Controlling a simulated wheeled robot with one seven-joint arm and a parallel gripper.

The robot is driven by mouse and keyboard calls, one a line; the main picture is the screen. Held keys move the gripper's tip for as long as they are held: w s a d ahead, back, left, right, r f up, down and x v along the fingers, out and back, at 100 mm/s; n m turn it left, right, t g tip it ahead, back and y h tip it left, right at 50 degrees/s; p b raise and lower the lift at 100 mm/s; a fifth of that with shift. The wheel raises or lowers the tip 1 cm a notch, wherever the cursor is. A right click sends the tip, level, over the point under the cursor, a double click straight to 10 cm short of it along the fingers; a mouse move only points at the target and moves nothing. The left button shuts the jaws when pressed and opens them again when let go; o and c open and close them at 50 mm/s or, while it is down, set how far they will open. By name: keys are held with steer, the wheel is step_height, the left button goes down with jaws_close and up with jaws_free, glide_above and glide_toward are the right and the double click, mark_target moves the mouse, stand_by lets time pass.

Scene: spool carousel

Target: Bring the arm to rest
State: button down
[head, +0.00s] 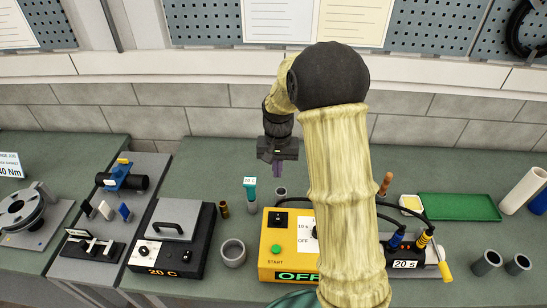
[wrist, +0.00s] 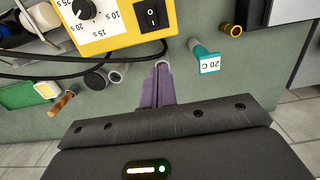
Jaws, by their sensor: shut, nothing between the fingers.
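My gripper (head: 277,168) hangs in the air above the back part of the bench, pointing down, with its purple fingers together and nothing between them. In the wrist view the shut fingers (wrist: 158,85) reach out over the bench top. My arm, in a pale yellow sleeve, rises in front of the yellow box and bends back to the gripper. The arm hides part of the yellow box (head: 268,250) and the bench behind it.
A teal piece labelled 20 C (head: 250,190) stands left of the gripper. A black box (head: 186,262) and a grey cup (head: 233,253) sit further left. A green tray (head: 458,206) lies at the right. A tiled wall (head: 150,123) rises behind the bench.

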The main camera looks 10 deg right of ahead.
steer(key=shift+s, duration=0.1)
steer(key=s+f+n+t+b, duration=0.1)
steer(key=s+b, duration=0.2)
steer(key=s, duration=0.6)
steer(key=s+d+n+t+b, duration=0.1)
steer(key=s+n+t+b, duration=0.1)
steer(key=s, duration=0.7)
steer(key=shift+s+f+b, duration=0.25)
steer(key=shift+f+b, duration=0.15)
steer(key=shift+b, duration=0.15)
